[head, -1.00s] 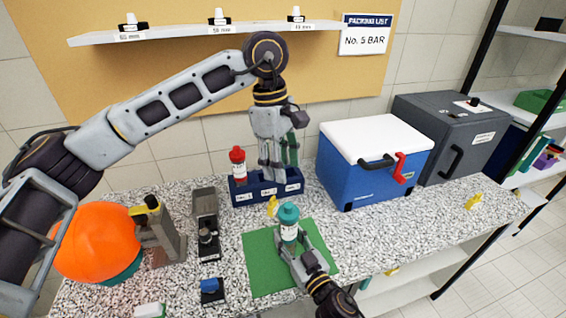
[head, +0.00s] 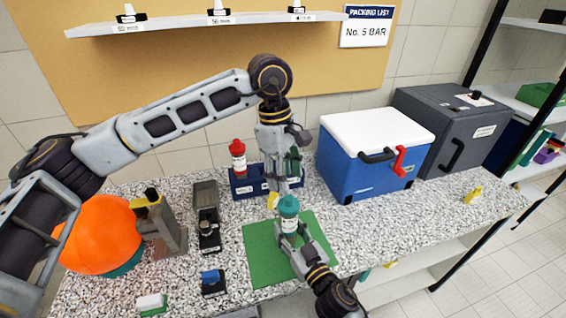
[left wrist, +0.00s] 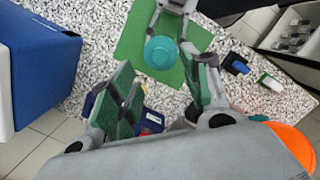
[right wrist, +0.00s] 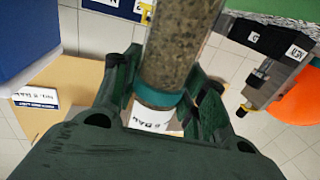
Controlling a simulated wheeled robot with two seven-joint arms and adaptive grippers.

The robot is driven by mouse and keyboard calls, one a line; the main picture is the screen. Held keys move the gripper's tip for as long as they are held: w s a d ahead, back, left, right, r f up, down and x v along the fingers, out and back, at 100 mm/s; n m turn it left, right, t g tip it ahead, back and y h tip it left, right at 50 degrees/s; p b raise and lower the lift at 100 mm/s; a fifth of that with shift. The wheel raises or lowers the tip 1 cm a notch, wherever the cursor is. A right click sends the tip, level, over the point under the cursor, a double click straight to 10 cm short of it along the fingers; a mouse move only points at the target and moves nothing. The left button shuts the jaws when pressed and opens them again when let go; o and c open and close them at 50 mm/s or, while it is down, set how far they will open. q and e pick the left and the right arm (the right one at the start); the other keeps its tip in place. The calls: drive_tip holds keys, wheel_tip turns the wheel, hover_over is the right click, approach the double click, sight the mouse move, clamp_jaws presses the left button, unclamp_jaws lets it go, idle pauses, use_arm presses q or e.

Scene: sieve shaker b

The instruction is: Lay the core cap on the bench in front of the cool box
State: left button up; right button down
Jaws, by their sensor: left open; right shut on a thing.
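The teal core cap (head: 288,206) sits on top of an upright clear tube of grainy material (right wrist: 178,50), above the green mat. It shows as a round teal disc in the left wrist view (left wrist: 161,52). My right gripper (head: 289,238) is shut around the tube below the cap. Whether the tube's foot touches the mat is hidden. My left gripper (head: 279,188) is open and points down, behind and just above the cap; its fingers (left wrist: 165,88) hold nothing. The blue cool box (head: 362,172) with a white lid stands at the back right.
The bench (head: 400,225) in front of the cool box is clear, with a small yellow thing (head: 472,194) farther right. A blue rack (head: 250,184) with a red-capped bottle (head: 238,157) stands behind the mat (head: 262,262). An orange ball (head: 98,235) stands left.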

sight(288, 198)
use_arm(q)
drive_tip(key=shift+s+d+f, duration=0.1)
drive_tip(key=shift+d+f, duration=0.05)
drive_tip(key=shift+f, duration=0.95)
drive_tip(key=shift+s+d+f, duration=0.1)
drive_tip(key=shift+d+f, duration=0.05)
drive_tip(key=shift+f, duration=1)
drive_tip(key=shift+s+d+f, duration=0.1)
drive_tip(key=shift+d+f, duration=0.05)
drive_tip(key=shift+f, duration=0.95)
clamp_jaws()
drive_tip(key=shift+w+r, duration=0.1)
drive_tip(key=shift+r, duration=1.15)
drive_tip(key=shift+r, duration=1.9)
use_arm(e)
drive_tip(key=c, duration=0.7)
unclamp_jaws()
